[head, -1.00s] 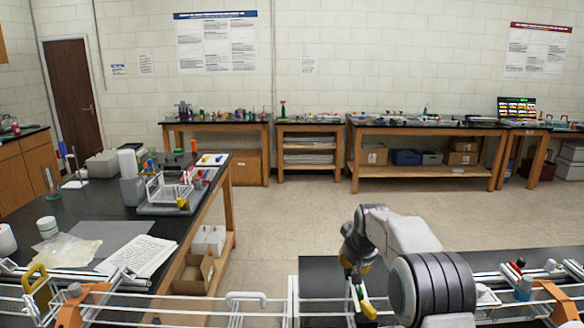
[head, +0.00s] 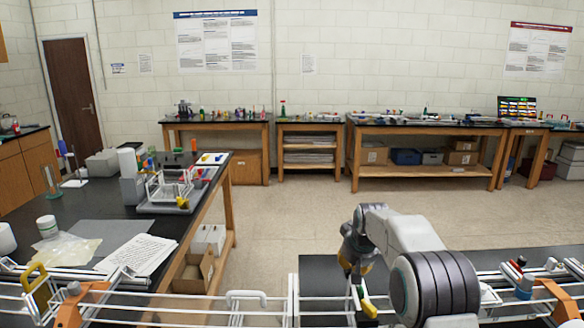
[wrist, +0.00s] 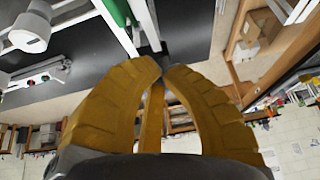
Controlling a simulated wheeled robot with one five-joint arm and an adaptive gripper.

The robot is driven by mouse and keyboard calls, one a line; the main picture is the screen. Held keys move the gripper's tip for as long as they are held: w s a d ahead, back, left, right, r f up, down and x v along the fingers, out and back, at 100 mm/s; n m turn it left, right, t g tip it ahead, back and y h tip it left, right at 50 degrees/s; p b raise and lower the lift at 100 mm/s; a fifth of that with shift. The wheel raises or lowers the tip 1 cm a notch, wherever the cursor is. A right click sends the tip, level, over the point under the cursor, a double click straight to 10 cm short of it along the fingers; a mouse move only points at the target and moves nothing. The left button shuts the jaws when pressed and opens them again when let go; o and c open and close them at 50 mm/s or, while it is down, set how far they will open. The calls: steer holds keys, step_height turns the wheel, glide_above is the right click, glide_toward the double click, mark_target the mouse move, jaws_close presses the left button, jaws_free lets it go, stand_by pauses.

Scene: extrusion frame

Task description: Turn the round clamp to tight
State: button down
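My gripper (head: 354,271) hangs low over the dark bench top at the right of centre in the head view. In the wrist view its yellow fingers (wrist: 161,64) come together at the tips with only a narrow gap, and I see nothing clearly held. A pale round knob-like part (wrist: 30,31) stands apart from the fingers at the upper left of the wrist view. I cannot tell whether it is the round clamp. A green and yellow handle (head: 368,308) lies just in front of the gripper, and a green part (wrist: 115,10) shows beyond the fingertips in the wrist view.
Pale frame rails (head: 190,304) run across the front. Orange brackets stand at the left (head: 84,303) and right (head: 561,303). A white loop handle (head: 246,297) sits on the rails. A cluttered black bench (head: 100,205) stands at the left. The floor (head: 300,215) beyond is clear.

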step_height(320, 180, up, 6)
steer(key=p, duration=0.3)
steer(key=shift+f, duration=0.1)
steer(key=c, duration=2)
jaws_free()
steer(key=shift+s+d+r, duration=0.1)
steer(key=shift+d+r, duration=0.15)
steer(key=shift+d, duration=0.45)
steer(key=shift+d+r, duration=0.25)
steer(key=shift+d, duration=0.4)
jaws_close()
step_height(320, 180, down, 5)
steer(key=b, duration=0.5)
steer(key=shift+r, duration=0.15)
steer(key=shift+f+b, duration=0.35)
steer(key=shift+f, duration=0.8)
steer(key=shift+w+a+p, duration=0.25)
steer(key=shift+w+p, duration=0.25)
steer(key=shift+p, duration=0.4)
